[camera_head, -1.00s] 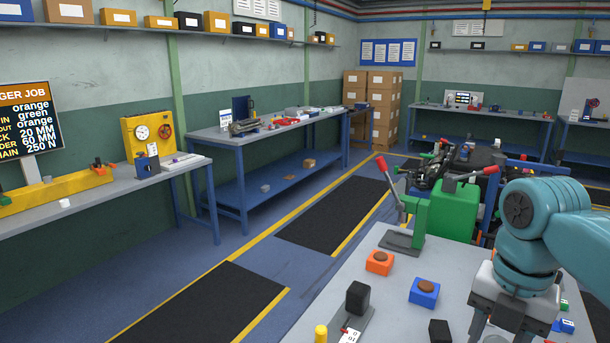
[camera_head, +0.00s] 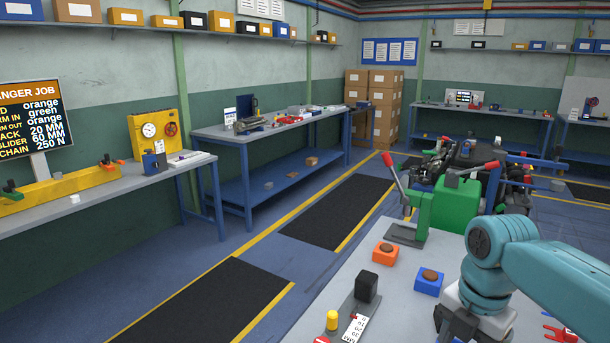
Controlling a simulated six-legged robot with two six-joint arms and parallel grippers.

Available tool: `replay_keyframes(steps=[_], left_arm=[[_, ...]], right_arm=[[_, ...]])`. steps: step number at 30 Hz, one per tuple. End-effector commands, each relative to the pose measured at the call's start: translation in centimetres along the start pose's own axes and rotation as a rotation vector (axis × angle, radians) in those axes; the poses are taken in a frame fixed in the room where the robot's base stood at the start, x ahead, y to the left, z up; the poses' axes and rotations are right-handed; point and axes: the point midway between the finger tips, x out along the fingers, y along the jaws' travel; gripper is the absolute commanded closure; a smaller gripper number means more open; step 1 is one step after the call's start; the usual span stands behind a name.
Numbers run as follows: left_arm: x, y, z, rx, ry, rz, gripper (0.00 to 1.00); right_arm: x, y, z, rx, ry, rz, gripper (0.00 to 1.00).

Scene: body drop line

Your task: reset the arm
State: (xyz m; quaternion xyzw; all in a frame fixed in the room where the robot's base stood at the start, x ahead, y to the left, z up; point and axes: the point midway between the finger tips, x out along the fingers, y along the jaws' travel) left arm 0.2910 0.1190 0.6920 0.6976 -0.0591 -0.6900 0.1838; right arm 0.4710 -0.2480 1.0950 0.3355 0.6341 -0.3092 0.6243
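My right arm, teal, comes in from the right over the near grey table (camera_head: 375,255). Its gripper (camera_head: 462,328) points down at the bottom edge, and its fingertips are cut off by the frame, so its opening is hidden. My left gripper is not in view. A green stand (camera_head: 455,205) with a red-handled lever (camera_head: 394,172) stands at the far edge of the table; the lever tilts up and left. An orange block (camera_head: 386,252) and a blue block (camera_head: 429,281), each with a round brown top, sit left of my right arm.
A black block (camera_head: 367,286), a yellow peg (camera_head: 332,320) and a numbered white strip (camera_head: 354,327) are at the table's near left. A red clamp-like object (camera_head: 562,334) lies at the lower right. A job sign (camera_head: 35,118) stands over the left bench. Floor left of the table is clear.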

Motion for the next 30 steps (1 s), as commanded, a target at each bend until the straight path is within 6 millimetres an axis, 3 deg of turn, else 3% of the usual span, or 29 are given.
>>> replay_keyframes(steps=[8, 11, 14, 15, 19, 21, 24, 30], left_arm=[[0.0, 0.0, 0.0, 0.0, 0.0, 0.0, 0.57], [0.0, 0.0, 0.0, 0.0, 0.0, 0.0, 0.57], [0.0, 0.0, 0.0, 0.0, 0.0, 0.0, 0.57], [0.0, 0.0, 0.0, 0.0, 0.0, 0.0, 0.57], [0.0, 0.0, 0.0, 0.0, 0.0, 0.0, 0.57], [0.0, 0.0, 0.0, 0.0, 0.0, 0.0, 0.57], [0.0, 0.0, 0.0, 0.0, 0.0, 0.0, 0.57], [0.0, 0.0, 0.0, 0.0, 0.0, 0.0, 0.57]], right_arm=[[10.8, 3.1, -1.4, 0.339, 0.077, 0.023, 0.55], [16.7, 3.7, -3.0, 0.552, 0.13, 0.024, 0.55], [24.0, 3.2, -5.9, 0.861, 0.202, 0.011, 0.55], [26.9, 2.7, -7.3, 1.007, 0.233, -0.002, 0.55], [34.8, -0.8, -12.6, 1.525, 0.317, -0.064, 0.55], [37.5, -3.0, -15.1, 1.785, 0.34, -0.103, 0.55], [39.6, -5.8, -17.8, 2.077, 0.352, -0.146, 0.55], [40.7, -8.3, -19.7, 2.341, 0.354, -0.172, 0.55]])
